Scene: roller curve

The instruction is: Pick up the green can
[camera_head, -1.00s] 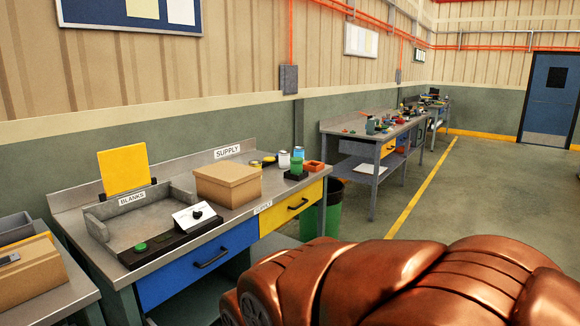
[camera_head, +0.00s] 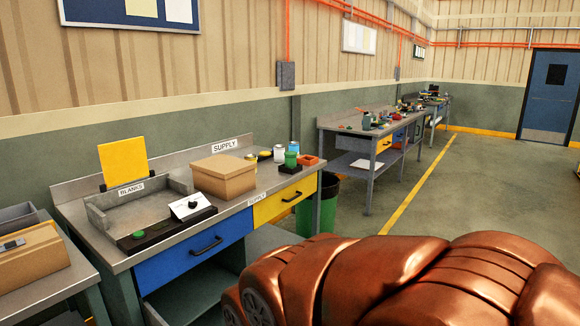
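A small green can (camera_head: 291,159) stands upright near the right end of the supply bench (camera_head: 240,197). It sits close to a white can (camera_head: 279,153) and a blue-and-white can (camera_head: 294,147) just behind it. A dark low holder or base is around its foot, too small to make out. My copper-coloured arm fills the lower right of the view, apart from the bench. My gripper is not in view.
A green bin (camera_head: 318,208) stands on the floor at the bench's right end. Open floor lies right of the yellow line (camera_head: 412,194).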

